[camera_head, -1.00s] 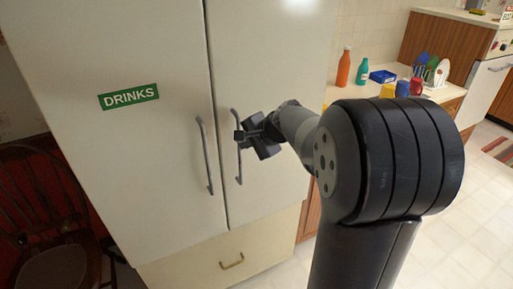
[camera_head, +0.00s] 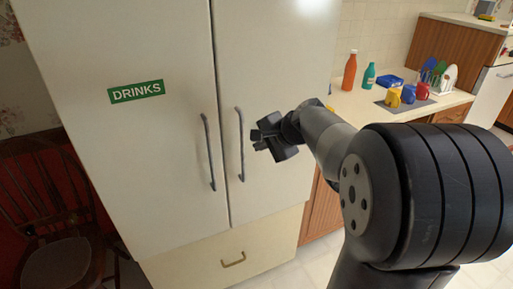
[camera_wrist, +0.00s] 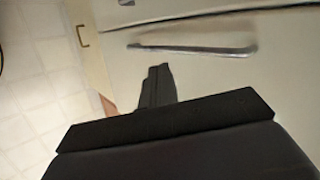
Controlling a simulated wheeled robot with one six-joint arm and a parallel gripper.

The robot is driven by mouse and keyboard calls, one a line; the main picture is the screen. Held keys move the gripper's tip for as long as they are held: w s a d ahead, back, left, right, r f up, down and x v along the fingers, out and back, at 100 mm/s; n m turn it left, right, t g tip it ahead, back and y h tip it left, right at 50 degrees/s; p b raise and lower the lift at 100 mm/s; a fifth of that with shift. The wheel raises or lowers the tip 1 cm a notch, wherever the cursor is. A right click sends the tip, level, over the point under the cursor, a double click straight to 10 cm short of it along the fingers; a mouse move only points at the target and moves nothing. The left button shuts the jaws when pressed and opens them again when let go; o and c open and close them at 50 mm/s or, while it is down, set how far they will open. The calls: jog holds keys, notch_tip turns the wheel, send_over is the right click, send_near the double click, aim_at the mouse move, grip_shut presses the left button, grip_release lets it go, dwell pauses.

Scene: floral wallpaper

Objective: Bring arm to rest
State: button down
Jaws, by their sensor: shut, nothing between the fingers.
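My gripper (camera_head: 258,138) is shut and empty. In the head view it is in front of the right door of the white fridge (camera_head: 165,45), just right of the right door handle (camera_head: 240,145), and looks apart from it. My arm reaches in from the lower right and covers part of the counter front. In the wrist view my shut fingers (camera_wrist: 158,75) point toward the fridge front, with one long handle (camera_wrist: 195,50) beyond them. Both fridge doors are closed.
The left door handle (camera_head: 208,152) and a drawer handle (camera_head: 233,260) stick out from the fridge. A wooden chair (camera_head: 55,225) stands at the left. The counter at the right holds an orange bottle (camera_head: 350,72), a teal bottle (camera_head: 369,76), mugs (camera_head: 408,94) and a dish rack (camera_head: 445,77).

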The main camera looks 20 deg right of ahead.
jog(key=v, duration=0.7)
jog(key=shift+s+b, duration=0.3)
jog(key=shift+w+a, duration=0.1)
jog(key=shift+a, duration=0.05)
